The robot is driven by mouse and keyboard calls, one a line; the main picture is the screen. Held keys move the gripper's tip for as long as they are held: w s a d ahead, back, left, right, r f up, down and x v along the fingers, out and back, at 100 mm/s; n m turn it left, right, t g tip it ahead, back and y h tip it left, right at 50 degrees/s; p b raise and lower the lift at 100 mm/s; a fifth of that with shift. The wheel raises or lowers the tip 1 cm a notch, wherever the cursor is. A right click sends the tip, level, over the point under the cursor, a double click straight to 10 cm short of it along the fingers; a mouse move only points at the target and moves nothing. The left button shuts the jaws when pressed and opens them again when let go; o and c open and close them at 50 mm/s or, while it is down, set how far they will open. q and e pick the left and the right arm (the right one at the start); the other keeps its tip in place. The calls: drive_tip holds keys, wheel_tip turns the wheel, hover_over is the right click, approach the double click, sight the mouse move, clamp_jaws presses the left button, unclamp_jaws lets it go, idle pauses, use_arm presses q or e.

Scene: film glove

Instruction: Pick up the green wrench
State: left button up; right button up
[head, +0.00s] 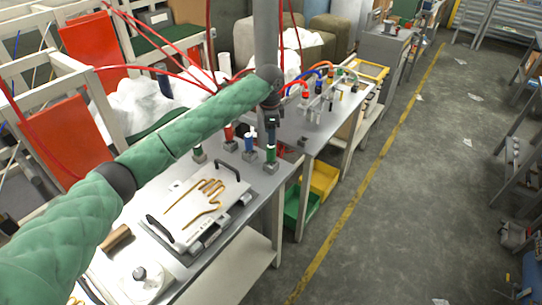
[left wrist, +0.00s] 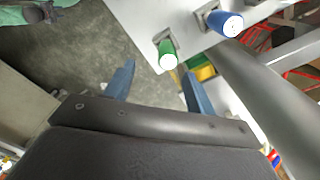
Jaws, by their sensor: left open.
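The green wrench looks like an upright green handle (head: 271,153) with a pale top, standing in a small grey block near the bench's right edge. My left gripper (head: 271,121) is just above it, pointing down. In the left wrist view, the green handle (left wrist: 167,54) shows beyond and between the two spread blue fingers (left wrist: 158,70). The jaws are open and empty; I see no contact with the handle.
A blue handle (head: 249,143) and a red one (head: 228,132) stand close to the left, in similar blocks. A plate with a hand-shaped outline (head: 197,204) lies in front. Green (head: 301,208) and yellow (head: 321,180) bins sit below.

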use_arm(q)
drive_tip(key=b, duration=0.3)
hover_over(271, 153)
drive_tip(key=w, duration=0.1)
drive_tip(key=f, duration=0.4)
drive_tip(key=shift+w+a, duration=0.2)
drive_tip(key=shift+a, duration=0.05)
drive_tip(key=shift+f, duration=0.1)
use_arm(e)
drive_tip(key=w+a+r, duration=0.2)
drive_tip(key=w+r, duration=0.3)
drive_tip(key=w, duration=0.2)
use_arm(q)
drive_tip(key=shift+f+p, duration=0.5)
drive_tip(key=shift+f, duration=0.75)
drive_tip(key=f+p, duration=0.1)
drive_tip(key=f, duration=0.1)
drive_tip(key=f+p, duration=0.1)
drive_tip(key=shift+w+d+f+p, duration=0.15)
drive_tip(key=shift+d+f+p, duration=0.1)
drive_tip(key=shift+f+p, duration=0.1)
drive_tip(key=shift+f, duration=0.75)
use_arm(e)
drive_tip(key=s+d+f, duration=0.3)
drive_tip(key=s+f, duration=0.1)
drive_tip(key=f, duration=0.2)
drive_tip(key=shift+d+f+t, duration=0.15)
drive_tip(key=shift+f+t, duration=0.15)
drive_tip(key=shift+f, duration=0.1)
